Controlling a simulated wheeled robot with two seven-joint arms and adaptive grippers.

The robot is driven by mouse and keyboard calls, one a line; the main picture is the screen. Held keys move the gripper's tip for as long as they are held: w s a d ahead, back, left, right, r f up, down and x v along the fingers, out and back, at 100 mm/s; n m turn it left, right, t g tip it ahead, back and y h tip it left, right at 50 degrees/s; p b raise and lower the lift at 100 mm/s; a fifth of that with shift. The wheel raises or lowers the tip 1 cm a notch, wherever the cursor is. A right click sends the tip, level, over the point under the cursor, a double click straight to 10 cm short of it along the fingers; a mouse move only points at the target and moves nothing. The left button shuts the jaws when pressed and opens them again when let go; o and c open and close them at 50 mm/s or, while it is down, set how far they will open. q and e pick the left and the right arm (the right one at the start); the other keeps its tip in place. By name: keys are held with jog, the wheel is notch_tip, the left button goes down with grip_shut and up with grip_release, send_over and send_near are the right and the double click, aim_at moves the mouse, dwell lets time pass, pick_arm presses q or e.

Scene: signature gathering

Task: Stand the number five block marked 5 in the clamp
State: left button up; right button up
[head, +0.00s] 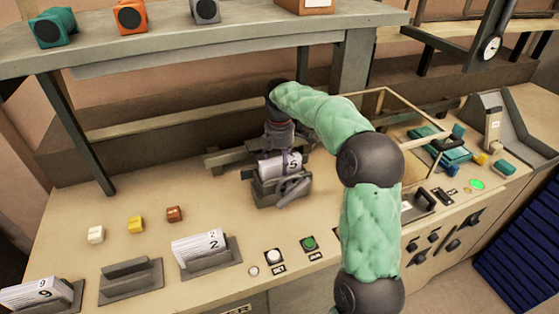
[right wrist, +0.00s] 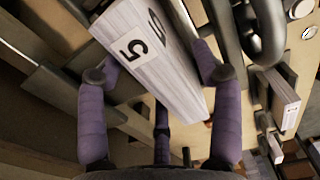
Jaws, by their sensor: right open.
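The number five block (head: 275,166) is a pale, layered block with a black 5 on a white label, sitting at the grey clamp (head: 268,194) in the middle of the bench. In the right wrist view the block (right wrist: 160,60) shows two 5 labels and lies between the purple fingers. My right gripper (head: 284,146) is right above the block at the clamp. Its fingers (right wrist: 158,76) are spread around the block, with a gap visible on the right side. The arm and gripper hide part of the clamp and block. My left gripper is not in view.
A block marked 2 (head: 198,247) and one marked 9 (head: 35,292) stand in grey holders; a holder between them (head: 130,283) is empty. A green button (head: 309,243) is at the front edge. A shelf (head: 200,50) runs above the bench.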

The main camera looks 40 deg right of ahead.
notch_tip(320, 180, up, 8)
jog(key=shift+f+p, duration=0.15)
jog(key=shift+p, duration=0.95)
